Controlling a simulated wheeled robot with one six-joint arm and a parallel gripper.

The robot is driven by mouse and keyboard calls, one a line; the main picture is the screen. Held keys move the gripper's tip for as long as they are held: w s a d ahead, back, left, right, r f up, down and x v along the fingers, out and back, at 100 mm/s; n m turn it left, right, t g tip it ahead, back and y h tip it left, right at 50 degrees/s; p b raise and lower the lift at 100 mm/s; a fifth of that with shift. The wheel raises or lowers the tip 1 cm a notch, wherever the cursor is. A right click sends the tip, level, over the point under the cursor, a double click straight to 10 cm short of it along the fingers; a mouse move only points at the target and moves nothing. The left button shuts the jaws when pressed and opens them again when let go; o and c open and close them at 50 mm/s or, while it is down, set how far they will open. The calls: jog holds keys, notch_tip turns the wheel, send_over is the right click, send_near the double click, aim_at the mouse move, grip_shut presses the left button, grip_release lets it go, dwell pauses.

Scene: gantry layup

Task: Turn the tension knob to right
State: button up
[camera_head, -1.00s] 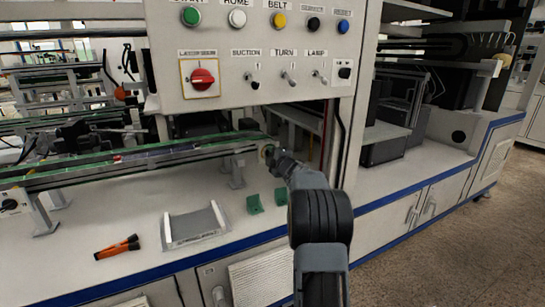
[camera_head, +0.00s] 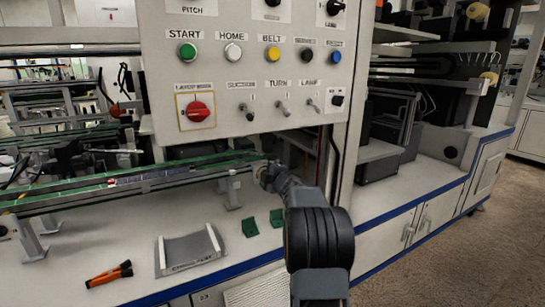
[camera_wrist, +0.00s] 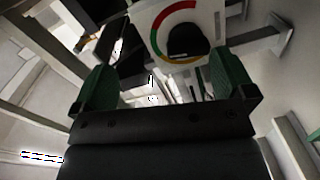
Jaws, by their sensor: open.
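A black knob (camera_wrist: 185,42) shows in the wrist view on a white plate (camera_wrist: 145,22) with a red, yellow and green arc around it. I take it to be the tension knob; I cannot read a label. My gripper (camera_wrist: 161,75) is open, its two green-padded fingers apart and nothing between them. The knob appears beyond the fingertips, a little right of centre, with no visible contact. In the head view my gripper (camera_head: 264,172) is beside the right end of the green-edged rail, below the control panel. I cannot make out the arc-marked plate there.
The control panel (camera_head: 225,75) with buttons and switches hangs above my arm. A green-edged conveyor rail (camera_head: 150,180) runs left. On the bench lie a grey cradle (camera_head: 190,250), an orange and black tool (camera_head: 108,274) and two small green blocks (camera_head: 250,227).

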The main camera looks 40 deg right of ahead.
jog(key=shift+t, duration=0.3)
jog(key=s+r, duration=0.1)
jog(key=r, duration=0.1)
jog(key=s+a+r+p, duration=0.1)
jog(key=r, duration=0.2)
jog(key=s+r, duration=0.1)
jog(key=r, duration=0.1)
jog(key=shift+s+a+r, duration=0.25)
jog(key=shift+s+r, duration=0.15)
jog(key=c, duration=0.3)
jog(key=s+a+r+p, duration=0.2)
jog(key=s+a, duration=0.1)
jog(key=s, duration=0.4)
jog(key=shift+s+a, duration=0.35)
jog(key=shift+a, duration=0.05)
jog(key=shift+r, duration=0.1)
